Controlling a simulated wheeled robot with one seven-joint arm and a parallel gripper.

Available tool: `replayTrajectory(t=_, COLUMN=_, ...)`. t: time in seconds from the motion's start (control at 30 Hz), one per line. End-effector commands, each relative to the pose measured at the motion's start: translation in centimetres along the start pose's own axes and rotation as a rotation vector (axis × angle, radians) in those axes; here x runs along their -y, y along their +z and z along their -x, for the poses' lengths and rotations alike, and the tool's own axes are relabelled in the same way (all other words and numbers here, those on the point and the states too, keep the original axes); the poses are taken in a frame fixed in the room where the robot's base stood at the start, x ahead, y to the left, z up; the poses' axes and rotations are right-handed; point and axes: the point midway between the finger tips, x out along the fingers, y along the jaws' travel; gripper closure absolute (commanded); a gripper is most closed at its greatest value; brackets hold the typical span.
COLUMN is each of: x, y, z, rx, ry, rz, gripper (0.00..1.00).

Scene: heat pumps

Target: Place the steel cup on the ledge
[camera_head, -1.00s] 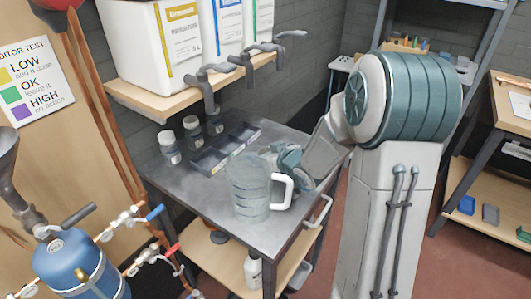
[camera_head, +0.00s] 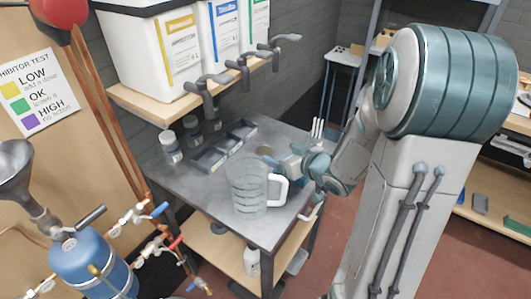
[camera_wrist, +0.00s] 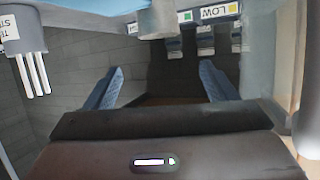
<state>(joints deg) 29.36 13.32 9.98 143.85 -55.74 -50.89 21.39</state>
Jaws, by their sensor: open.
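A small round rim (camera_head: 264,150), probably the steel cup, shows on the metal table behind the clear jug. In the wrist view, which looks upside down, a grey cylinder (camera_wrist: 158,22), likely the same cup, stands upright before the labelled tray. My gripper (camera_head: 283,166) is just right of the rim, low over the table and partly behind the jug handle. Its two blue fingers (camera_wrist: 160,85) are spread with nothing between them. A wooden shelf (camera_head: 122,94) under the white containers may be the ledge; I cannot tell for sure.
The clear jug (camera_head: 248,190) with a white handle stands close in front of my gripper. A container of white strips (camera_wrist: 25,32) is near it. A compartment tray (camera_head: 225,147) and small jars (camera_head: 171,147) are behind left. Taps overhang the table, whose front left is clear.

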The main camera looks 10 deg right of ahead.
Motion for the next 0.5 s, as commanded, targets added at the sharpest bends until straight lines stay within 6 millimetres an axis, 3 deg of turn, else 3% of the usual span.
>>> replayTrajectory(t=0.03, x=-0.1, y=1.8, z=-0.2, rx=0.003, ry=-0.004, rz=-0.008, gripper=0.21)
replayTrajectory(t=0.13, x=0.0, y=2.9, z=0.1, rx=0.001, ry=-0.014, rz=-0.017, gripper=0.21)
replayTrajectory(t=0.27, x=0.1, y=3.1, z=-0.7, rx=-0.001, ry=-0.021, rz=-0.02, gripper=0.21)
replayTrajectory(t=0.5, x=0.2, y=3.0, z=-4.8, rx=-0.001, ry=-0.022, rz=-0.02, gripper=0.21)
